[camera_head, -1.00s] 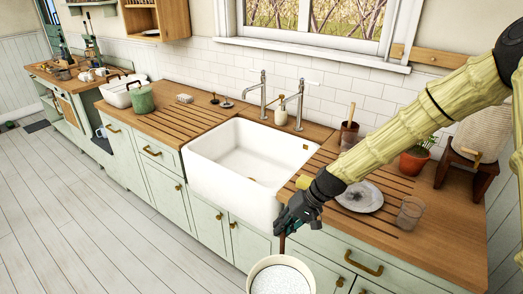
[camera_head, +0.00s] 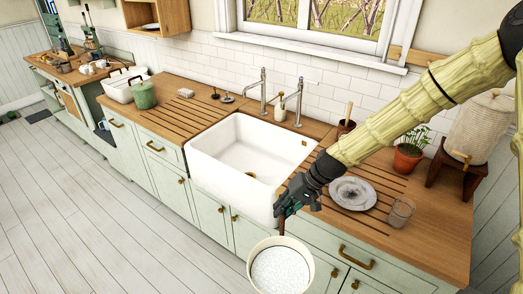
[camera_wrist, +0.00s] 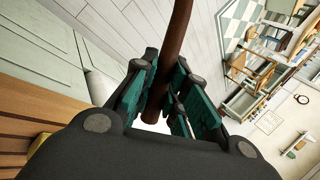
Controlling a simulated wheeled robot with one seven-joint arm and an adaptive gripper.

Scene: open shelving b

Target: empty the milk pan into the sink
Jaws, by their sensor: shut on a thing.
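The milk pan (camera_head: 253,262) is a cream-coloured round pan with a white, speckled content (camera_head: 281,272). It hangs level in front of the counter, right of and nearer than the sink. My gripper (camera_head: 284,212) is shut on the pan's brown handle, which also shows between the dark green fingers in the wrist view (camera_wrist: 158,105). The white sink (camera_head: 215,178) is set in the wooden counter, and its basin looks empty apart from a small brass drain.
Two taps (camera_head: 279,106) stand behind the sink. A plate (camera_head: 353,193), a glass (camera_head: 401,211), a potted plant (camera_head: 408,158) and a large jar on a stand (camera_head: 484,128) are on the right counter. A green canister (camera_head: 144,96) stands left. The floor in front is clear.

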